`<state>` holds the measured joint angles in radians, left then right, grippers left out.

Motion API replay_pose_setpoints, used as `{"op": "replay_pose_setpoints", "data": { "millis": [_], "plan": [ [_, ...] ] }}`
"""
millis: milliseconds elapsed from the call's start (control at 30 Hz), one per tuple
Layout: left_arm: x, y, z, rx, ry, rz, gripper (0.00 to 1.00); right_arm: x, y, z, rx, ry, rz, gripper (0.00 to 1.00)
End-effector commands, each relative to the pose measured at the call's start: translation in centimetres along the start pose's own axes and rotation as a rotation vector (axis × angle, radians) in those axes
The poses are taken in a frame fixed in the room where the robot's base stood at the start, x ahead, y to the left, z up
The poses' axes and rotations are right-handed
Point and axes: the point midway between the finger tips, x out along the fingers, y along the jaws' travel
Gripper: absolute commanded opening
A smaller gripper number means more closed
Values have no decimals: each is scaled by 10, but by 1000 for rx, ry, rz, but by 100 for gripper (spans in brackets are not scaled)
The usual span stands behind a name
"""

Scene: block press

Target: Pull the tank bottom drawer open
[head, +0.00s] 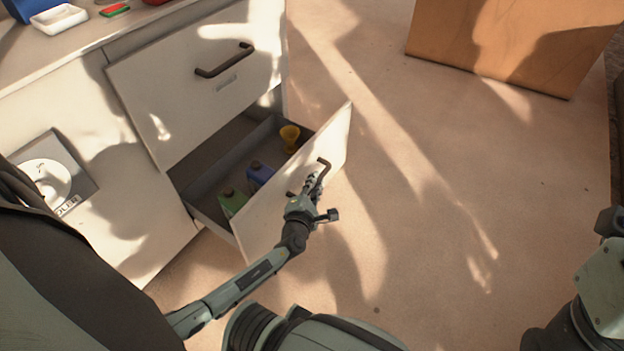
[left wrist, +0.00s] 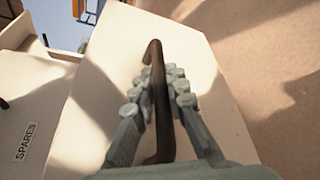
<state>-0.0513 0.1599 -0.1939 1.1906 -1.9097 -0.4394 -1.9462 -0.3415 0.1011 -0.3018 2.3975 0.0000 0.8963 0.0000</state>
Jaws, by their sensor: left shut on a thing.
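The bottom drawer (head: 315,158) of the white cabinet stands pulled well out, its pale front facing right. A dark bar handle (head: 324,172) is on that front, and it also fills the middle of the left wrist view (left wrist: 157,148). My left gripper (head: 314,186) is shut around this handle, with the fingers on both sides of the bar in the left wrist view (left wrist: 167,90). Inside the drawer are a green container (head: 233,203), a blue container (head: 260,174) and a yellow funnel-like thing (head: 290,137). My right gripper is not in view.
The upper drawer (head: 170,105) has its own dark handle (head: 224,61) and a label that reads SPARES in the left wrist view (left wrist: 27,142). A white dish (head: 59,18) sits on the counter. A brown box-like thing (head: 505,45) stands at the back right. Floor right of the drawer is clear.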

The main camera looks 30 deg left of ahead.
Motion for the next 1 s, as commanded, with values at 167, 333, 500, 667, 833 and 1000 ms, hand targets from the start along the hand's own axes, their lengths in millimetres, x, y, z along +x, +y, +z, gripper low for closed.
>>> {"op": "replay_pose_setpoints", "data": {
  "millis": [167,333,500,667,833,1000],
  "plan": [
    [-1,0,0,0,2,1,0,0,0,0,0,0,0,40],
    [-1,0,0,0,1,0,0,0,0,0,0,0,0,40],
    [0,0,0,0,1,0,32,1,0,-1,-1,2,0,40],
    [0,0,0,0,1,0,34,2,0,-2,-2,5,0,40],
    [-2,-1,0,0,1,0,34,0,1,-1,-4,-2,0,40],
    [-18,-2,-1,-2,1,-2,34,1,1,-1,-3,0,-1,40]
  ]
}}
